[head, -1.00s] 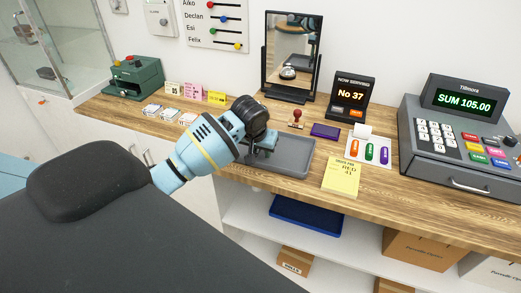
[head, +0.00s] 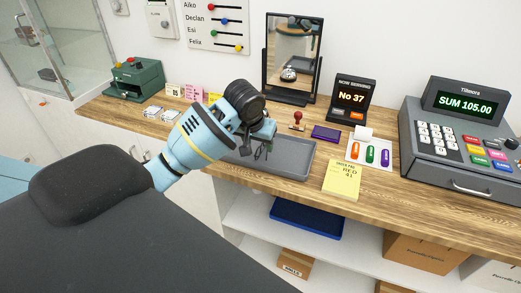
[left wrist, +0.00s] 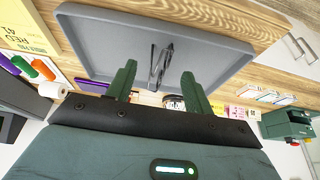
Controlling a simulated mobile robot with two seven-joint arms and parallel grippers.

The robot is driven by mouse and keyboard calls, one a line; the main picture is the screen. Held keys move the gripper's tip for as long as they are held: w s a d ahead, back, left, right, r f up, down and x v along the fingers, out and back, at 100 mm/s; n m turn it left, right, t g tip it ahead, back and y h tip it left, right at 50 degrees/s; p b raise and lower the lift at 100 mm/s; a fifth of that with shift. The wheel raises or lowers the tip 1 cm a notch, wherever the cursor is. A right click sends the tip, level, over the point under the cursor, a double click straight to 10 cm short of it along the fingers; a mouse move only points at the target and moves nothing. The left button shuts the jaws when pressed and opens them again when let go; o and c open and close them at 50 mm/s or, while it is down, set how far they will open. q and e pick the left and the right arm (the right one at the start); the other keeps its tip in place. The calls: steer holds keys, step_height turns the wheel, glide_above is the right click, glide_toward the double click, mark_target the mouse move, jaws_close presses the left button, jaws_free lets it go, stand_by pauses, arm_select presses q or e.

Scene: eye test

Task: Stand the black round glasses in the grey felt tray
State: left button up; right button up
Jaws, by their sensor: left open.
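The grey tray (head: 292,157) lies on the wooden counter near its front edge; it also fills the top of the left wrist view (left wrist: 105,40). The dark glasses (left wrist: 161,66) appear folded and seen edge-on, over the tray floor, in the left wrist view. In the head view they are a small dark shape (head: 258,152) just below my fingers, partly hidden. My left gripper (head: 256,138) is above the left part of the tray with its fingers apart. In the left wrist view the glasses lie between the open fingers (left wrist: 159,72), with a gap on each side. My right gripper is not in view.
A yellow note (head: 342,180) and a white card with coloured capsules (head: 370,152) lie right of the tray. A purple pad (head: 326,133), a red stamp (head: 297,121) and a mirror (head: 292,58) stand behind. The cash register (head: 462,145) is at the right.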

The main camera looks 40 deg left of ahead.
arm_select(q)
steer(key=v, duration=0.6)
stand_by(2.1)
